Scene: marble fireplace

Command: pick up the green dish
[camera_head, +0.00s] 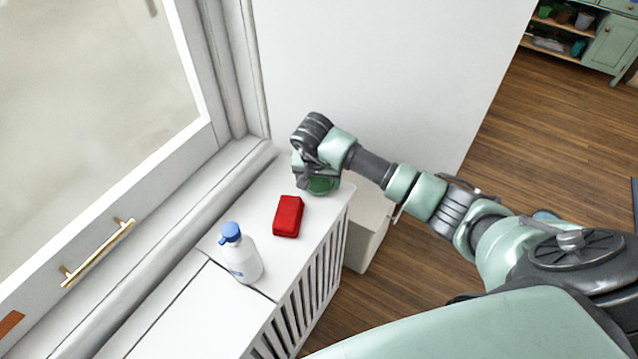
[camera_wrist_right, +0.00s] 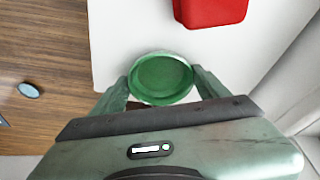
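The green dish (camera_head: 319,185) is at the far end of the white ledge, partly hidden under my right gripper (camera_head: 316,178) in the head view. In the right wrist view the round, shallow dish (camera_wrist_right: 162,78) lies between the two green fingers of my right gripper (camera_wrist_right: 161,82). One finger is on each side, close against the rim. I cannot tell whether they press on it or whether the dish is lifted. My left gripper is not in view.
A red block-like object (camera_head: 288,216) lies beside the dish on the white ledge (camera_head: 262,207). A white bottle with a blue cap (camera_head: 241,255) stands nearer. A window with a brass handle (camera_head: 98,254) is on the left. Wooden floor (camera_head: 497,135) is open on the right.

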